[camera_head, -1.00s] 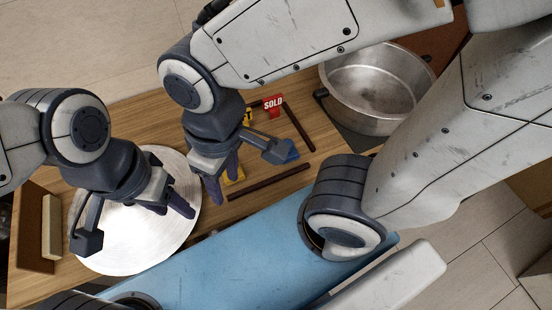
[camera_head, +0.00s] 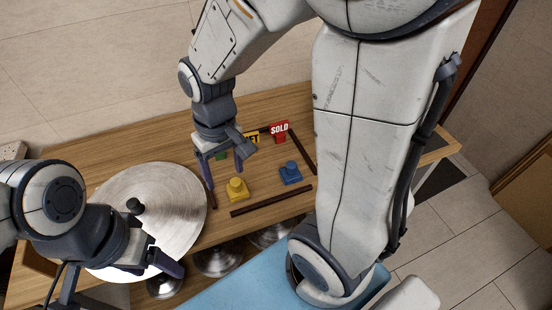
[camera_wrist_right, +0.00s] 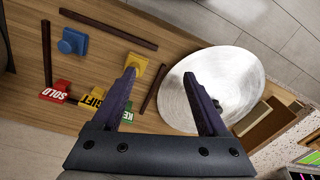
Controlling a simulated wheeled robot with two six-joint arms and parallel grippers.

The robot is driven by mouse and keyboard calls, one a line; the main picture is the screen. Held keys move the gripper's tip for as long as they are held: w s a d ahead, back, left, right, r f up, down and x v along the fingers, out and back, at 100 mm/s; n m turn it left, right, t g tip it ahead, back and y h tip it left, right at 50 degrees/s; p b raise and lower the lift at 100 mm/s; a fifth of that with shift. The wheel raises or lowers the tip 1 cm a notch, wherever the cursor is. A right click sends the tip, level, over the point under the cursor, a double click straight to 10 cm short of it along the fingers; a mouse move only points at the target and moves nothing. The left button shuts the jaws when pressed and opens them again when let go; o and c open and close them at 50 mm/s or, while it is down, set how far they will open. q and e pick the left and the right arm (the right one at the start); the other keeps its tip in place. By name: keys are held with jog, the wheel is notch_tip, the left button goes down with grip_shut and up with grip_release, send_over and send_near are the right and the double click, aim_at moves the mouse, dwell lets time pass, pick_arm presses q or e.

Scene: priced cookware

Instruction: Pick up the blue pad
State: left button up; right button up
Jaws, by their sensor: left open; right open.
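The blue pad (camera_head: 290,174), a small blue block with a raised round knob, lies on the wooden table between dark strips. It also shows at the upper left of the right wrist view (camera_wrist_right: 72,41). My right gripper (camera_head: 208,178) is open and empty, left of the blue pad and the yellow pad; its spread fingers show in the right wrist view (camera_wrist_right: 162,82). My left gripper (camera_head: 164,265) is open at the lower left, over the near edge of the round metal lid (camera_head: 150,200). One of its fingers is hard to make out.
A yellow pad (camera_head: 237,190) lies left of the blue one. Red SOLD (camera_head: 279,129) and yellow GIFT (camera_head: 252,138) signs stand behind; a green sign (camera_wrist_right: 126,112) is partly hidden. Dark strips (camera_head: 271,200) border the pads. Metal bowls (camera_head: 217,259) sit below the table edge.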

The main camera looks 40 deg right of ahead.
jog(key=w+d+f+m, duration=0.2)
jog(key=d, duration=0.3)
jog(key=w+d+f+m, duration=0.2)
jog(key=d, duration=0.3)
jog(key=m+b, duration=0.1)
jog(key=m, duration=0.3)
send_over(292, 164)
jog(key=a, duration=0.1)
jog(key=f, duration=0.8)
jog(key=shift+s+f, duration=0.2)
jog(key=shift+s, duration=0.15)
jog(key=shift+w+d+f+p, duration=0.1)
jog(key=shift+f, duration=0.85)
jog(key=shift+w+d+f+p, duration=0.1)
jog(key=shift+w+d+f, duration=0.05)
jog(key=shift+f, duration=0.85)
jog(key=shift+w+d+f+p, duration=0.1)
jog(key=shift+f, duration=0.85)
jog(key=shift+c, duration=0.4)
grip_shut()
jog(key=shift+r, duration=0.1)
